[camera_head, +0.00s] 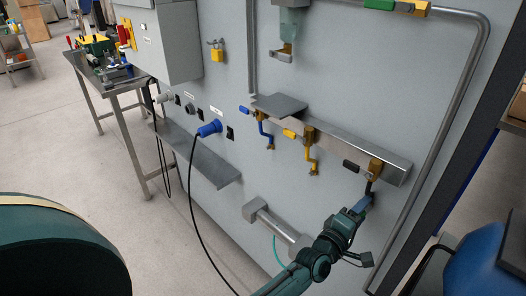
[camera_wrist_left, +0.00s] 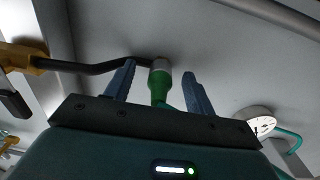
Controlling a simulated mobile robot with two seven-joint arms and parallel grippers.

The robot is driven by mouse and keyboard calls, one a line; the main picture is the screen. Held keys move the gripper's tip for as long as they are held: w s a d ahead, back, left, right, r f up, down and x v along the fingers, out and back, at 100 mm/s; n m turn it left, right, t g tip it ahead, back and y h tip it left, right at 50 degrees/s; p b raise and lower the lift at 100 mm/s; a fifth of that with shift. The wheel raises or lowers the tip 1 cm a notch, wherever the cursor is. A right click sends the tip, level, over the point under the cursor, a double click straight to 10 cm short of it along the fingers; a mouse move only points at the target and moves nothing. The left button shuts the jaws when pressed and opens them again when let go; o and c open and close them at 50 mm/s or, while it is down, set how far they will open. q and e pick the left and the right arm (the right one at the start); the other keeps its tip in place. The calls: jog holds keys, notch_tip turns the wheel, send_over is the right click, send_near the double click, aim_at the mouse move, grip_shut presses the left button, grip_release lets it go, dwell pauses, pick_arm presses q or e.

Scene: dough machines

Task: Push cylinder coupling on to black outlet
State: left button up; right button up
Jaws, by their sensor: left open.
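The cylinder coupling (camera_wrist_left: 160,82), green with a grey collar, sits between the two blue fingers of my left gripper (camera_wrist_left: 157,88) in the left wrist view. The fingers are open, with a gap on each side of it. The black outlet (camera_wrist_left: 95,67) runs from a brass valve and its bent end meets the coupling's collar; how far the collar is seated on it is unclear. In the head view my left gripper (camera_head: 361,204) is just below the black outlet (camera_head: 369,187), and the coupling is hidden there. My right gripper is not in view.
Valves with a blue handle (camera_head: 245,111) and a yellow handle (camera_head: 290,134) hang left on the steel rail (camera_head: 340,147). A teal hose (camera_head: 277,250) hangs below. A horizontal grey cylinder (camera_head: 270,220) juts from the wall. A shelf (camera_head: 205,160) is further left.

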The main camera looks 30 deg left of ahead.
pick_arm(q)
jog(key=shift+p+v, duration=0.9)
jog(key=shift+v, duration=1.2)
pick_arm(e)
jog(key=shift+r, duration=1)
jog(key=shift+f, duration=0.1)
pick_arm(q)
jog(key=s+a+f+m+g, duration=0.2)
jog(key=s+a+m, duration=0.1)
jog(key=s+m, duration=0.3)
jog(key=s+a+f+m+g+y+p, duration=0.1)
jog(key=s+a+f+m+g, duration=0.1)
jog(key=s+m, duration=0.4)
jog(key=s+a+f+m+g+p, duration=0.1)
jog(key=s+m, duration=0.4)
jog(key=s, duration=0.7)
jog(key=a+f+g, duration=0.1)
jog(key=a+g, duration=0.1)
jog(key=shift+s+a+f+m+y, duration=0.3)
jog(key=shift+s+a+f+m, duration=0.05)
jog(key=shift+s+m, duration=0.05)
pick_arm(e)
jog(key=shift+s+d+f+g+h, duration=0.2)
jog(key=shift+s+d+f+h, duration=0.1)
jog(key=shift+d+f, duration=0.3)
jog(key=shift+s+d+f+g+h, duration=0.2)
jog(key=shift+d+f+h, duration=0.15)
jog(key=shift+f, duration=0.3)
